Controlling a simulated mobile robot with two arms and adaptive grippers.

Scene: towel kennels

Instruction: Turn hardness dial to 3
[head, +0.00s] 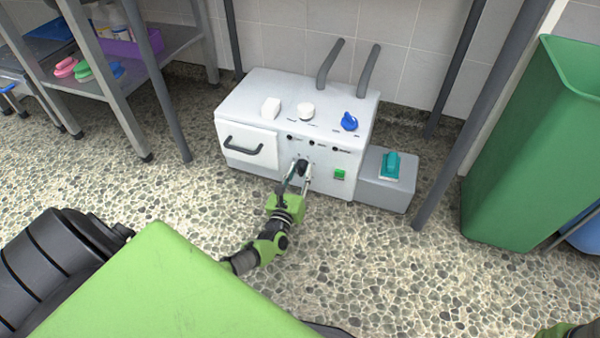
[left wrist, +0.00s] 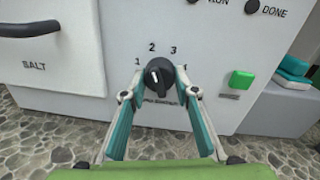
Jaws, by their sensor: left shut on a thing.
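The hardness dial is a black round knob (left wrist: 159,78) on the front of a white machine (head: 240,105). In the left wrist view the digits 1, 2 and 3 arc above it, and a mark at right is mostly hidden by a finger. The knob's white pointer mark is near upright, leaning slightly left, roughly toward the 2. My left gripper (left wrist: 158,85) is shut on the dial, one finger on each side. In the head view the left gripper (head: 300,172) reaches the machine's front from below. My right gripper is not in view.
A green button (head: 340,174) sits right of the dial, and a SALT drawer (head: 250,142) at left. A blue knob (head: 349,121) is on top. A grey box (head: 385,190) with a teal brush (head: 390,166) stands at right, near a green bin (head: 530,150).

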